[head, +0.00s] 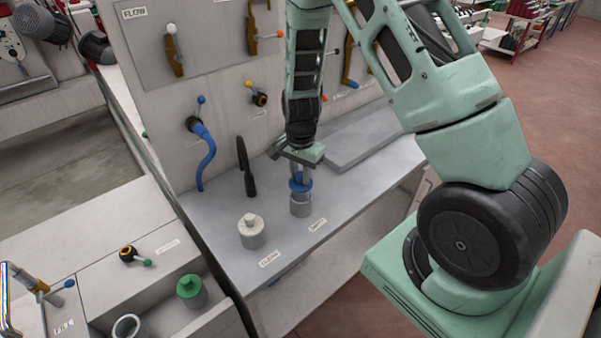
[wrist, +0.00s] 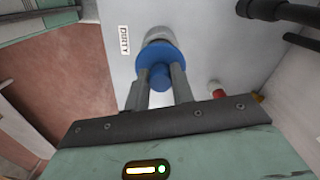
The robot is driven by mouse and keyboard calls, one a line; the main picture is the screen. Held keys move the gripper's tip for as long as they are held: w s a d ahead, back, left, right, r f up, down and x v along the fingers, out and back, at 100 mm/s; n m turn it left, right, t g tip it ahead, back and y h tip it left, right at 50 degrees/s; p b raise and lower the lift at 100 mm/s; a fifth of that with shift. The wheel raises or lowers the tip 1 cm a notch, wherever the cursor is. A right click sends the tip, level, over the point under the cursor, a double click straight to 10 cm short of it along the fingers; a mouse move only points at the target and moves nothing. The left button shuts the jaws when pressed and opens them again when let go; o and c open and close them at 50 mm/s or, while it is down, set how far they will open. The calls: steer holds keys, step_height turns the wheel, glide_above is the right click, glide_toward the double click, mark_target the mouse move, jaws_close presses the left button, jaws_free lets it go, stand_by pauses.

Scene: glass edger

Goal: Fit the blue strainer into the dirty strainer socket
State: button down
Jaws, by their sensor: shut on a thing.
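My gripper (head: 300,170) is shut on the blue strainer (head: 300,185) above the work surface. The strainer shows in the wrist view (wrist: 165,62) between the two fingers, with its wide blue flange outward. The dirty strainer socket (head: 300,206) is a grey cylinder directly below the strainer in the head view. In the wrist view its pale rim (wrist: 157,37) shows just past the flange, beside a label reading "DIRTY". I cannot tell whether the strainer touches the socket or has entered it.
A white-grey capped cylinder (head: 251,232) stands left of the socket, by another label. A black-handled tool (head: 246,170) and a blue hose (head: 205,155) are near the back panel. A flat grey slab (head: 365,140) lies to the right. A green capped piece (head: 190,290) sits in the lower-left tray.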

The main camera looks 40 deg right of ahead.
mark_target(300, 184)
steer(key=shift+f+b, duration=1.6)
steer(key=shift+f, duration=0.65)
steer(key=c, duration=1.1)
jaws_free()
steer(key=shift+r, duration=0.1)
step_height(300, 184, up, 17)
steer(key=shift+r+b, duration=0.2)
steer(key=shift+b, duration=0.85)
